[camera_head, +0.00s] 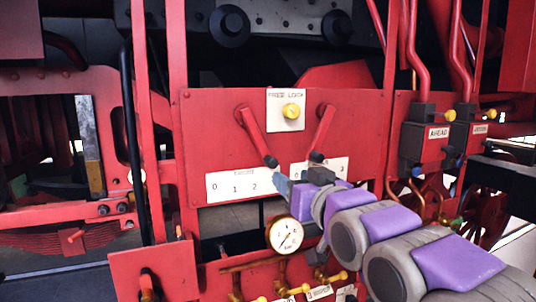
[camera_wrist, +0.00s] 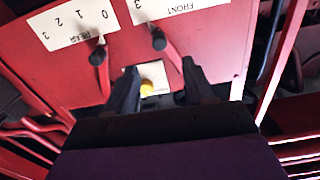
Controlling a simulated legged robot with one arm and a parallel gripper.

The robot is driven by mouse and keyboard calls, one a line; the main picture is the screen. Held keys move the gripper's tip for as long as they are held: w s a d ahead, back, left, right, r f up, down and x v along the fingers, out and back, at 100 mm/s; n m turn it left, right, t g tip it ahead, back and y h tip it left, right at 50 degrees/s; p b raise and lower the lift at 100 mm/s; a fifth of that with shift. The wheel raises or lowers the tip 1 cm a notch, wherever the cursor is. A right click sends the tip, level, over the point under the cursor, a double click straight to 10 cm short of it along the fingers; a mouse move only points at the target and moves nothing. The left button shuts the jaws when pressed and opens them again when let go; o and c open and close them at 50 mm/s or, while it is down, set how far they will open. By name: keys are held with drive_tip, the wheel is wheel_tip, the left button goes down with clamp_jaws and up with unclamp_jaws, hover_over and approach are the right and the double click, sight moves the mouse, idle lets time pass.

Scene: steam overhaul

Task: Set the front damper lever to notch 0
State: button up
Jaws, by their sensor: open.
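The front damper lever (camera_head: 257,138) is a red bar with a dark knob on the red panel. It slants down to the right, toward the 3 end of its scale plate (camera_head: 225,186); 0, 1 and 2 show, and my gripper hides the right end. My gripper (camera_head: 298,182) is open and empty, just below and right of the lever's knob. In the wrist view, which is upside down, the front lever (camera_wrist: 171,53) shows between the spread fingertips (camera_wrist: 160,66). I cannot tell whether it touches them.
The rear lever (camera_head: 323,134) stands close on the right, its knob near 0. A yellow lock knob (camera_head: 291,111) sits between the levers on a white plate. A pressure gauge (camera_head: 285,234) and brass valves are below. Red pipes run at the right.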

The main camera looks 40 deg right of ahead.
sight(268, 161)
drive_tip(key=p+x, duration=0.8)
drive_tip(key=x, duration=0.6)
drive_tip(key=shift+w+d, duration=0.1)
drive_tip(key=shift+w, duration=0.1)
drive_tip(key=shift+c, duration=0.5)
clamp_jaws()
